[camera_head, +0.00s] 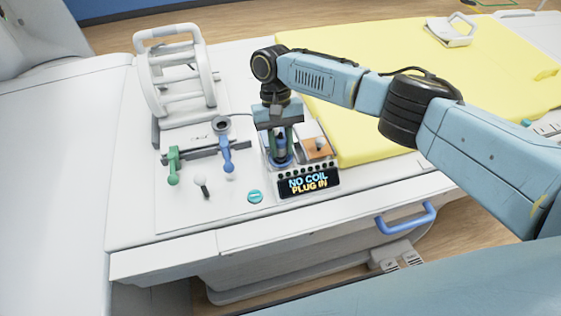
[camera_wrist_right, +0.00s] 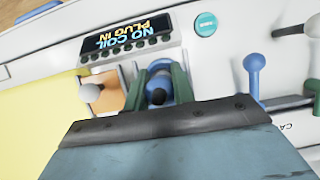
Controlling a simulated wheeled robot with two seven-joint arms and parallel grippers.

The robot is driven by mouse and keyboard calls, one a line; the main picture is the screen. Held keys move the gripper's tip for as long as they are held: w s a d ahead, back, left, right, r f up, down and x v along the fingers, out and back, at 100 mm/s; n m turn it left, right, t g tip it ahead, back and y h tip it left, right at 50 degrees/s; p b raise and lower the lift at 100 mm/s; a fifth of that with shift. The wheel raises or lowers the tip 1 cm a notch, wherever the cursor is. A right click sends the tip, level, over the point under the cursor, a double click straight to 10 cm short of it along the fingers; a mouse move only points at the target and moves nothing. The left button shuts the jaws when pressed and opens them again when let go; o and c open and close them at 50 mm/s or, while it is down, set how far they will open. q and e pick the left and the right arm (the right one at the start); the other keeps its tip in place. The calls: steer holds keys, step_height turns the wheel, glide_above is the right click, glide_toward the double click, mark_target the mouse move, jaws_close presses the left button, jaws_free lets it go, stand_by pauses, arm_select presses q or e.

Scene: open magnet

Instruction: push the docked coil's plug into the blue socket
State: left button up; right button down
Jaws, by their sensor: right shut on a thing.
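The coil (camera_head: 181,72), a white cage-like frame, stands upright at the left on the white table top. My right gripper (camera_head: 281,148) points down over the blue socket (camera_head: 282,161) on the panel. It is shut on the plug, a dark rounded piece that shows between the greenish fingers in the right wrist view (camera_wrist_right: 158,95). The blue ring of the socket (camera_wrist_right: 160,64) shows right by the plug; I cannot tell how deep the plug sits. The panel's display (camera_head: 309,183) reads "NO COIL PLUG IN". My left gripper is not in view.
An orange socket (camera_head: 319,154) with a pale knob sits right of the blue one. Green (camera_head: 173,167) and blue (camera_head: 227,155) levers and a dark-stemmed knob (camera_head: 201,186) stand to the left. A teal button (camera_head: 255,196) is near the display. A yellow pad (camera_head: 390,60) lies behind.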

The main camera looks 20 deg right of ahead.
steer(key=shift+f+b, duration=0.3)
steer(key=shift+f, duration=0.4)
steer(key=c, duration=1.1)
jaws_free()
steer(key=b+v, duration=0.1)
steer(key=v, duration=1.2)
steer(key=shift+r, duration=0.2)
